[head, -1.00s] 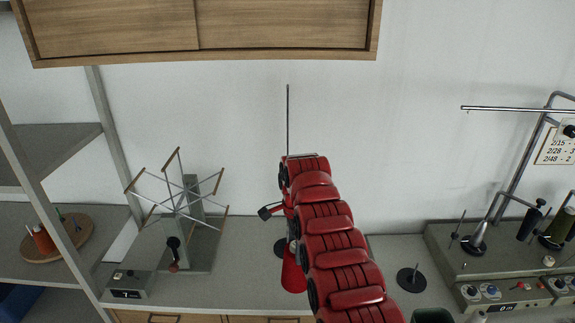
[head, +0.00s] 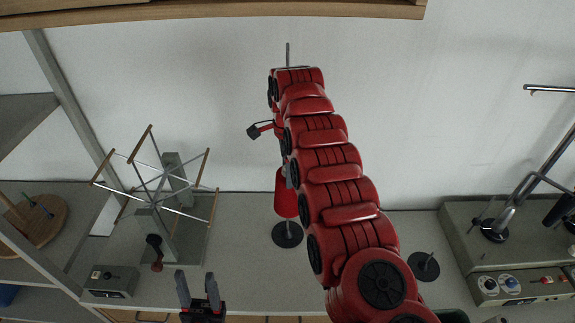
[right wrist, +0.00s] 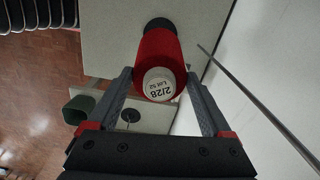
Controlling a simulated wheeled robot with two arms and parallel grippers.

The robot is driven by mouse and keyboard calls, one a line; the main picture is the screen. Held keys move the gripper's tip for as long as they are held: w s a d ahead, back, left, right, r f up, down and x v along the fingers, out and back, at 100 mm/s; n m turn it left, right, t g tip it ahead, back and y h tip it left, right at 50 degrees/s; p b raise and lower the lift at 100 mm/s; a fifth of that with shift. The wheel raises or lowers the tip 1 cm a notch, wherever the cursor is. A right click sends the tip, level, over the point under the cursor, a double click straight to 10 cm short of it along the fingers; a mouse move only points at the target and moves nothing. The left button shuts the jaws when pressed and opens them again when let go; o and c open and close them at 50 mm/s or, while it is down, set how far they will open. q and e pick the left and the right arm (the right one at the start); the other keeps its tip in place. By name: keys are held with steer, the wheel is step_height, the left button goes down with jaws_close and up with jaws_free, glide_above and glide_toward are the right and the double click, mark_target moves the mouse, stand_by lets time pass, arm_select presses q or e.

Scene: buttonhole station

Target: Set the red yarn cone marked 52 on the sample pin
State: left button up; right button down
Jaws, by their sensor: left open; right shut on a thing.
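The red yarn cone (head: 287,194) is held by my right gripper (right wrist: 160,78), whose two fingers lie on either side of it in the right wrist view. There its pale end (right wrist: 159,84) reads 2/28, Lot 52. In the head view my red right arm hides the right gripper and part of the cone. Just below the cone in the picture is a black round base (head: 287,236) with a short grey post; I cannot tell whether cone and post touch. Another pin on a black disc (head: 423,266) stands bare to the right. My left gripper (head: 190,276) is open and empty.
A yarn winder (head: 163,190) with a control box (head: 111,281) stands left on the bench. A thin upright rod (head: 288,53) rises behind my arm and shows in the right wrist view (right wrist: 255,105). A machine with knobs (head: 508,285) stands right. A green bin (right wrist: 78,108) is below.

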steer(key=shift+w+f+b, duration=0.1)
steer(key=shift+f+b, duration=2.2)
steer(key=shift+f, duration=4.15)
steer(key=shift+f+b, duration=0.4)
steer(key=shift+f, duration=0.1)
jaws_free()
steer(key=shift+r, duration=0.1)
